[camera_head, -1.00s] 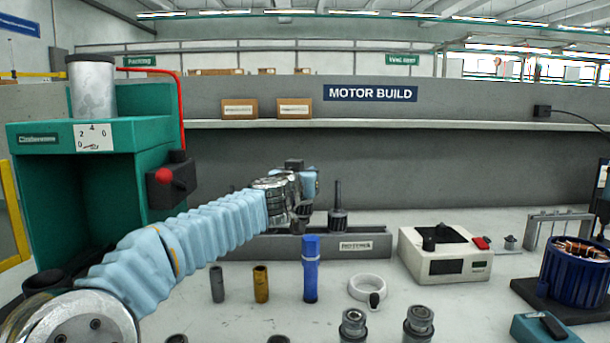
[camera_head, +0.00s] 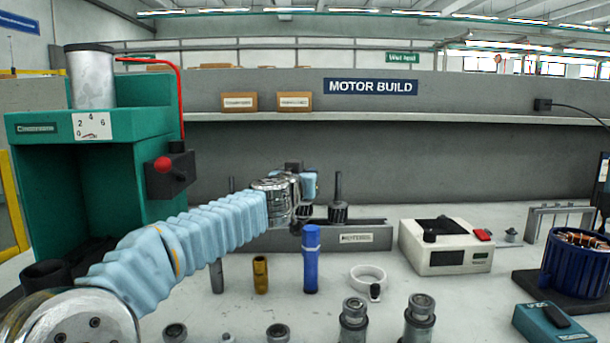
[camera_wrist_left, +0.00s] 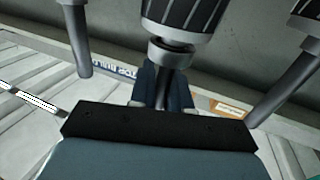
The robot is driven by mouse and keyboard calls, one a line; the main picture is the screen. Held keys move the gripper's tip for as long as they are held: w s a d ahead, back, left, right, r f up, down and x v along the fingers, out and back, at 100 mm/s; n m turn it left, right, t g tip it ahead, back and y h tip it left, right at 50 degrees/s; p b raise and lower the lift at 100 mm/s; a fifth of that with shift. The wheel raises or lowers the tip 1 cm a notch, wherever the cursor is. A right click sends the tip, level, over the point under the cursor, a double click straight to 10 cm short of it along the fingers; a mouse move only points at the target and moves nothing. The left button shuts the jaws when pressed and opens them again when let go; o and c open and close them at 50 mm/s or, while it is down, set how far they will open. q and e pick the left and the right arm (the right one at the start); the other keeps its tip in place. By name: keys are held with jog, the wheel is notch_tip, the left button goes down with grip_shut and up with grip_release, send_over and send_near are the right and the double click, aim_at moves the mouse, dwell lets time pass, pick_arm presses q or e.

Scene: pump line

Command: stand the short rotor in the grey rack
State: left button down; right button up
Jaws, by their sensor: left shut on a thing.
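The grey rack (camera_head: 272,241), with a rotor label on its front, stands at mid-bench. My left gripper (camera_head: 302,190) is above it, shut on a rotor by its shaft. In the left wrist view the fingers (camera_wrist_left: 162,88) close around the shaft below a silver collar and dark ribbed body (camera_wrist_left: 184,14). I take this for the short rotor; the gripper hides its shaft tip, and I cannot tell whether its foot is seated. A tall-shafted rotor (camera_head: 338,205) stands upright to the right. Another shaft (camera_head: 231,184) shows to the left. My right gripper is not in view.
Neighbouring shafts (camera_wrist_left: 76,42) flank the gripper closely on both sides. In front stand a dark sleeve (camera_head: 216,276), a brass sleeve (camera_head: 260,275), a blue cylinder (camera_head: 311,260) and a white ring (camera_head: 368,272). A white box (camera_head: 445,248) is right, a green press (camera_head: 90,160) left.

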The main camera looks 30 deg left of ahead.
pick_arm(q)
jog(key=shift+f+b, duration=0.6)
jog(key=shift+f, duration=0.2)
jog(key=c, duration=1.1)
grip_release()
jog(key=shift+o, duration=0.5)
jog(key=shift+o, duration=0.3)
jog(key=shift+f, duration=0.15)
jog(key=shift+o, duration=0.8)
